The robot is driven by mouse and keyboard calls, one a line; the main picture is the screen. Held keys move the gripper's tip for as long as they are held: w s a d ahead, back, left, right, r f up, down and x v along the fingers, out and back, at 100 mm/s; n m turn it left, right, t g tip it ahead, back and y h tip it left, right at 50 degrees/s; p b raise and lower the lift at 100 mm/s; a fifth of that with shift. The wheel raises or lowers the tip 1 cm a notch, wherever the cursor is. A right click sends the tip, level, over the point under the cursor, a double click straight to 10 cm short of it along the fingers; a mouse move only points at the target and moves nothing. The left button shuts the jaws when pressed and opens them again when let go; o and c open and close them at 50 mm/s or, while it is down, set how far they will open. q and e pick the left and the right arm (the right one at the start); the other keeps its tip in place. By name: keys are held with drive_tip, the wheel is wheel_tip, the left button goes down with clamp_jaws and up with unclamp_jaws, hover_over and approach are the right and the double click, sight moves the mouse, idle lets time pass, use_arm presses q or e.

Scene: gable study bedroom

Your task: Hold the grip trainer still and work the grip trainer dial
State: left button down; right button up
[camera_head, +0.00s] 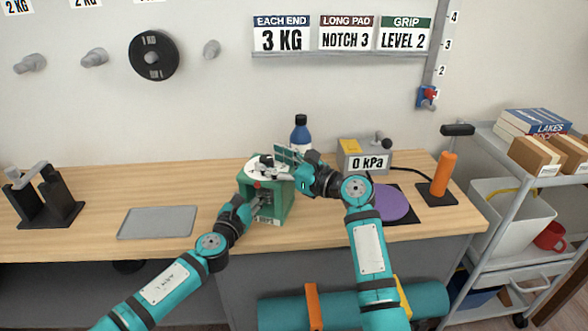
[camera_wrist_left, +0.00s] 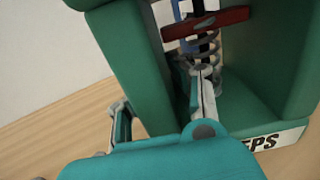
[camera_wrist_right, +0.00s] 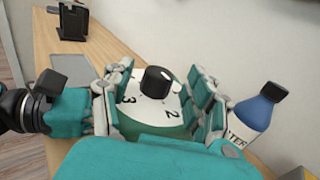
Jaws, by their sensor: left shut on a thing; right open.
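The grip trainer (camera_head: 285,202) is a green open-fronted frame standing on the desk, with a white numbered dial plate and a black knob on top. In the left wrist view, a spring and a red bar (camera_wrist_left: 207,23) show inside it. My left gripper (camera_wrist_left: 160,112) is shut on the trainer's left side wall, one finger outside and one inside the opening. My right gripper (camera_head: 276,166) is open over the top. In the right wrist view, its fingers stand on both sides of the dial knob (camera_wrist_right: 158,81), apart from it. The numbers 3 and 2 show on the plate.
A grey 0 kPa box (camera_head: 363,160), a purple disc (camera_head: 393,204) and an orange handle (camera_head: 443,174) lie to the right. A grey tray (camera_head: 157,222) lies left. A wall sign (camera_head: 405,36) reads GRIP LEVEL 2.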

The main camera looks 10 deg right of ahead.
use_arm(q)
drive_tip(key=shift+s+d, duration=0.1)
use_arm(e)
drive_tip(key=v, duration=1)
drive_tip(key=shift+w, duration=0.1)
use_arm(q)
drive_tip(key=c, duration=1.1)
unclamp_jaws()
drive_tip(key=shift+o, duration=0.2)
use_arm(e)
drive_tip(key=shift+a, duration=0.1)
